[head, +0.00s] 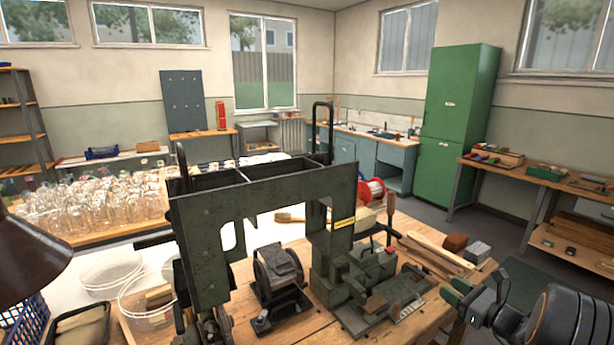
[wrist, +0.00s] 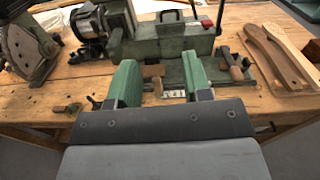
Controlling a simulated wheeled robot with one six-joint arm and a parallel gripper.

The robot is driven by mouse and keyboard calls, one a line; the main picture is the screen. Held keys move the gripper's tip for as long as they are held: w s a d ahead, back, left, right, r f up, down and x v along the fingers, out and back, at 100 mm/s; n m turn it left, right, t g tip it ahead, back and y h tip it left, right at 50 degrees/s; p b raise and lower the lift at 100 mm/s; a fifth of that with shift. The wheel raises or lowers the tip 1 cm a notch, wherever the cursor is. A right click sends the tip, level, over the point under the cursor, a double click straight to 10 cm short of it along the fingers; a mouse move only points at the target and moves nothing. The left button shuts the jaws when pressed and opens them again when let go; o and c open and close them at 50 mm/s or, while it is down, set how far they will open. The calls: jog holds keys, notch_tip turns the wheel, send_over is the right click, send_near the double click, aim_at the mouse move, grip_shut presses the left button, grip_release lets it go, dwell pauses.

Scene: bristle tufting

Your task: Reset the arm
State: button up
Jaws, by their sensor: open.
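My gripper (head: 457,291) is at the lower right of the head view, by the near right edge of the wooden workbench (head: 440,235). In the wrist view my gripper (wrist: 160,70) shows two green fingers spread apart with nothing held between them. Beyond the fingers is the green tufting machine (head: 345,265), with a small brown wooden block (head: 375,304) on its plate. The machine also shows in the wrist view (wrist: 170,42). The fingers look apart from the machine, though the exact gap is hard to tell.
A tall dark green frame (head: 265,195) stands on the bench left of the machine. Pale wooden brush blanks (head: 440,250) lie at the bench's right, near a brown block (head: 456,243) and a grey block (head: 477,252). Open floor lies right of the bench.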

jog(key=s+a+f+n+g+h, duration=0.2)
jog(key=s+a+f+n+g, duration=0.4)
jog(key=s+a+n+g, duration=0.7)
jog(key=s+a+r+n+t+h, duration=0.1)
jog(key=s+a+r+n+h, duration=0.6)
jog(key=n, duration=0.9)
jog(key=shift+s+a+r+t, duration=0.2)
jog(key=shift+a+r+t, duration=0.2)
jog(key=shift+a+r, duration=0.5)
